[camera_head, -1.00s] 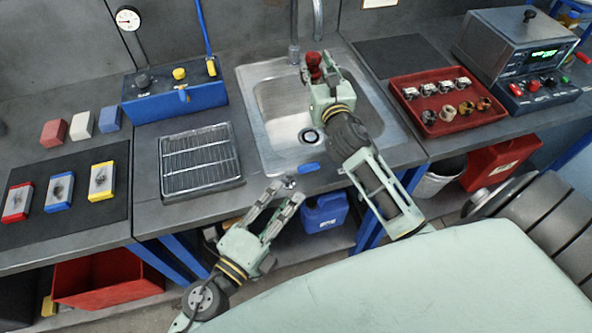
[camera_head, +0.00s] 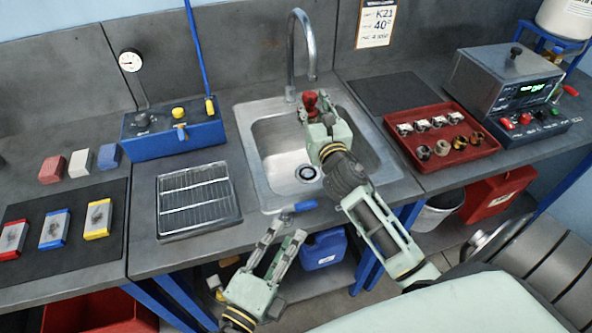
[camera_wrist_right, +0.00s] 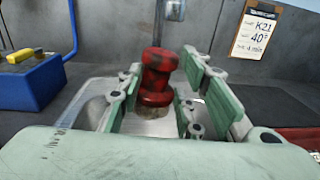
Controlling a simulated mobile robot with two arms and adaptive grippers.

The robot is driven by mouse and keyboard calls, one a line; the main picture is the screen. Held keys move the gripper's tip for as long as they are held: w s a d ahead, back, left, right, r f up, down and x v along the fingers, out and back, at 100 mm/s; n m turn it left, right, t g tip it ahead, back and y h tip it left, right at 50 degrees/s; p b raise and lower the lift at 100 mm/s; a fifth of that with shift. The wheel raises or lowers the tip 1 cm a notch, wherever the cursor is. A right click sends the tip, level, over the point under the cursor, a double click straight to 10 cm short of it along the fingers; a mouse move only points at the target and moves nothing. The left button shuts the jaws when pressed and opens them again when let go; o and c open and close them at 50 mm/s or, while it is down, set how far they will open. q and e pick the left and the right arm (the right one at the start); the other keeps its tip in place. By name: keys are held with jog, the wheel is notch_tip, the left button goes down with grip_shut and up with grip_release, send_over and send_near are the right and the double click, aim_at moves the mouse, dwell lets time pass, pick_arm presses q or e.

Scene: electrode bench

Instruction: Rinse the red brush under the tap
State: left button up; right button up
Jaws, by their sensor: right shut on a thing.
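The red brush (camera_head: 310,103) stands upright in my right gripper (camera_head: 321,108), which is shut on it above the back of the steel sink (camera_head: 246,146). In the right wrist view the brush (camera_wrist_right: 155,78) has dark smudges and sits between the fingers. The curved tap (camera_head: 312,48) has its spout end just above the brush; the exact gap is unclear, and I see no water flowing. A blue handle (camera_head: 304,206) is at the sink's front edge. My left gripper (camera_head: 286,230) is open and empty just below that handle, its fingers pointing at it.
A wire rack (camera_head: 198,200) and a blue box with knobs (camera_head: 175,138) are left of the sink. A red tray (camera_head: 440,158) with metal parts is to the right, near a grey instrument (camera_head: 500,78). Coloured blocks and a dark mat (camera_head: 65,260) lie far left.

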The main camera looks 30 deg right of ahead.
aim_at(305, 209)
pick_arm(q)
jog(key=x, duration=1.1)
jog(key=shift+s, duration=0.1)
jog(key=shift+c, duration=0.3)
grip_shut()
